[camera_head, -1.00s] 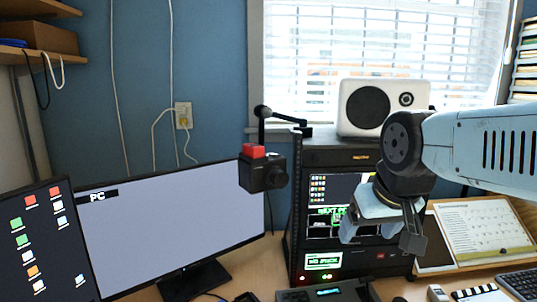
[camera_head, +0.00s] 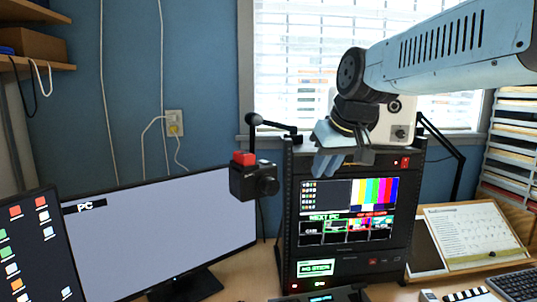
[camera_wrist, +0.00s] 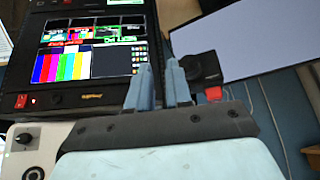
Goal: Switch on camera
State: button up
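The camera (camera_head: 254,180) is a small black box with a red block (camera_head: 244,158) on top. It hangs on a black jointed arm in front of the blue wall, left of the equipment rack. My gripper (camera_head: 328,163) is up and to the right of it, in front of the rack's top, apart from the camera. In the wrist view the fingers (camera_wrist: 157,68) stand a little apart with nothing between them. The camera (camera_wrist: 203,67) shows there just right of the fingers, with its red block (camera_wrist: 214,93).
The rack (camera_head: 290,225) with a lit colour-bar screen (camera_head: 350,210) stands below my gripper. A white speaker (camera_head: 400,125) is partly behind my arm. A monitor (camera_head: 170,225) stands at the left. Free air lies between gripper and camera.

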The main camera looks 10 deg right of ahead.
jog(key=w+a+r+n, duration=0.1)
jog(key=w+a+r, duration=0.1)
jog(key=w, duration=0.3)
jog(key=w+a+r+n+y, duration=0.1)
jog(key=w+a+r, duration=0.1)
jog(key=w+r, duration=0.2)
jog(key=w+a+r+n, duration=0.1)
jog(key=w+a+r, duration=0.1)
jog(key=w+r, duration=0.2)
jog(key=shift+w+t+y, duration=0.3)
jog(key=shift+w+y, duration=0.1)
jog(key=shift+w, duration=0.9)
grip_shut()
